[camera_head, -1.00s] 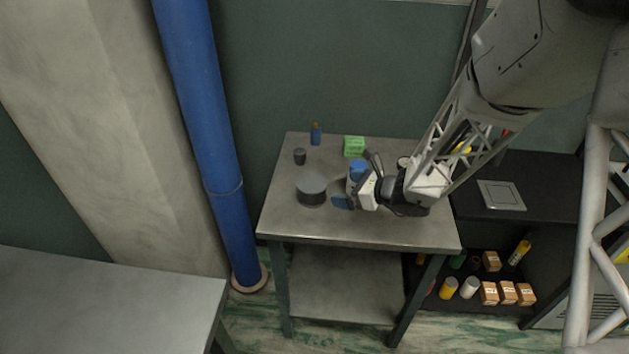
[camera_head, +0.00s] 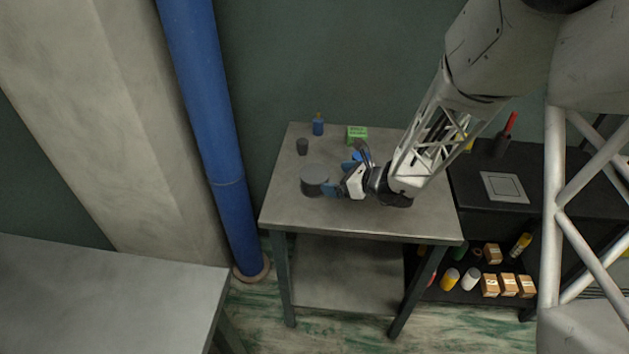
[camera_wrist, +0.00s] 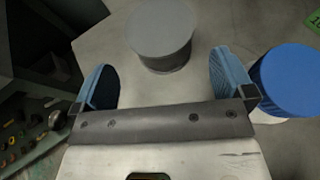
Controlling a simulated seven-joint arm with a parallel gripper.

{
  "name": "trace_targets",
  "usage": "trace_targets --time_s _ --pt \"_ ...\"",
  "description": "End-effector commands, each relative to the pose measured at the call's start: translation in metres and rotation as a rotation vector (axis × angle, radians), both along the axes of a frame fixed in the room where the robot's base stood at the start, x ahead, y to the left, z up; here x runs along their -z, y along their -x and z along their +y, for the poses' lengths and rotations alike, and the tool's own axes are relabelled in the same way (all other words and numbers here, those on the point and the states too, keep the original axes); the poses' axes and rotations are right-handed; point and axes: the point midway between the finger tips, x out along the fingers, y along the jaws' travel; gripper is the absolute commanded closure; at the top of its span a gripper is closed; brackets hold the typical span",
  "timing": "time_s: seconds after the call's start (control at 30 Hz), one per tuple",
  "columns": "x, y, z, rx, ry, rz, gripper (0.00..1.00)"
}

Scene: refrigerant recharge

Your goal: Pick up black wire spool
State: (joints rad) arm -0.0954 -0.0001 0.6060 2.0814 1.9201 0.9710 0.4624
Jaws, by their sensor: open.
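A short, wide dark grey cylinder (camera_head: 314,183) with a lighter flat top stands upright on the grey table; it looks like the black wire spool, though no wire can be made out. It also shows in the wrist view (camera_wrist: 160,38), ahead of and between my fingertips. My gripper (camera_head: 342,173) is low over the table just right of the cylinder, its blue-padded fingers pointing left. In the wrist view, my gripper (camera_wrist: 165,82) is open and empty, with a gap of bare table to the cylinder. Part of the far finger is hidden in the head view.
A blue-topped round container (camera_wrist: 288,78) stands close beside the right finger in the wrist view. A small dark cylinder (camera_head: 302,147), a blue bottle (camera_head: 318,126) and a green box (camera_head: 357,134) stand farther back. The table's front and left (camera_head: 285,205) are clear.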

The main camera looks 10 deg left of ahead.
Motion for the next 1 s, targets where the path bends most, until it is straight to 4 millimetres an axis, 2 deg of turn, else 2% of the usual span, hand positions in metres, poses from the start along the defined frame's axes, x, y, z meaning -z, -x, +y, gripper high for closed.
trace_targets --time_s 0.23,0.77,1.0 --pt "0.01 -0.01 0.02 -0.001 -0.001 0.001 0.0" --pt "0.012 -0.012 0.025 -0.001 -0.001 0.0 0.0" --pt "0.02 -0.019 0.037 -0.001 0.0 0.0 0.0"
